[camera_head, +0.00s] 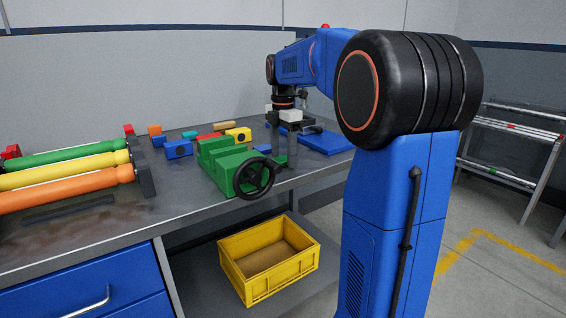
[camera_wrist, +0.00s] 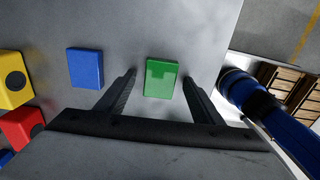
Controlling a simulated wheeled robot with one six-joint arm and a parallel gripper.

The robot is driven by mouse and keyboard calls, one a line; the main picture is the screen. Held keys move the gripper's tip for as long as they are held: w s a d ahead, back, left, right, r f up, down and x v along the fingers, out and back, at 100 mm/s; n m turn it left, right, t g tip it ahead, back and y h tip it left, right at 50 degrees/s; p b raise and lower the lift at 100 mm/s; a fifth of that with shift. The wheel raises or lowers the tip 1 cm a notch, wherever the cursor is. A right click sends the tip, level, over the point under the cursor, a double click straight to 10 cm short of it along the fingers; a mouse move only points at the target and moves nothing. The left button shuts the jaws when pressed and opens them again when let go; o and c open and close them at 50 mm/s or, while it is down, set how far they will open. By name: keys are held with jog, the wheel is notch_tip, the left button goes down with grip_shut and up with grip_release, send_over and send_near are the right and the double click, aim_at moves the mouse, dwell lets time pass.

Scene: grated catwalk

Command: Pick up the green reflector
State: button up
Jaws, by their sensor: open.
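The green reflector (camera_wrist: 161,78) is a small flat green rectangle with a lighter patch, lying on the grey bench top in the wrist view. My gripper (camera_wrist: 160,76) is open and empty, with one dark finger to the left of the reflector and one to the right. The reflector appears between the fingers in the picture; the remaining height above it is hard to judge. In the head view my gripper (camera_head: 287,150) points down over the bench behind the green vise. I cannot make out the reflector there.
A blue block (camera_wrist: 85,68) lies left of the left finger, with yellow (camera_wrist: 15,82) and red (camera_wrist: 20,127) blocks farther left. The green vise (camera_head: 225,163) with a black handwheel stands near the bench's front edge. A yellow crate (camera_head: 233,277) sits on the lower shelf.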

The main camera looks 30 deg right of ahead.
jog(key=shift+c, duration=0.6)
jog(key=c, duration=1)
